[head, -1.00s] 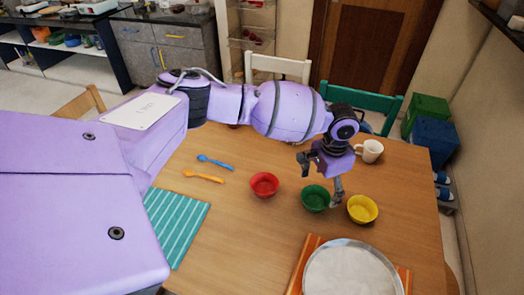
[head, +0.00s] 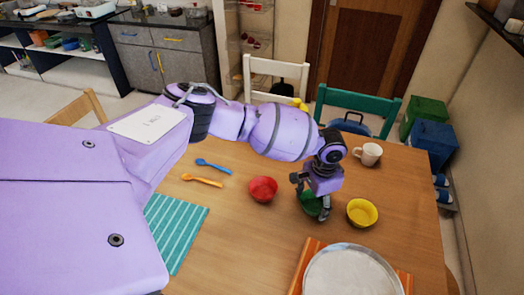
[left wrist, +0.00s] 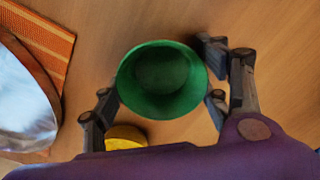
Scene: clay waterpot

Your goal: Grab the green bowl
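The green bowl (head: 309,205) sits on the wooden table, partly hidden behind my left gripper (head: 312,203) in the head view. My left gripper is low over the bowl with its fingers spread. In the left wrist view the green bowl (left wrist: 162,80) is upright and empty. The fingers of my left gripper (left wrist: 161,101) are apart on either side of it, close to its rim; I cannot tell whether they touch it. My right gripper is not in view.
A yellow bowl (head: 362,213) stands just right of the green one, and a red bowl (head: 263,189) to its left. A round metal tray (head: 350,275) lies in front on an orange mat. A white mug (head: 368,154) stands behind. Spoons (head: 203,180) lie left.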

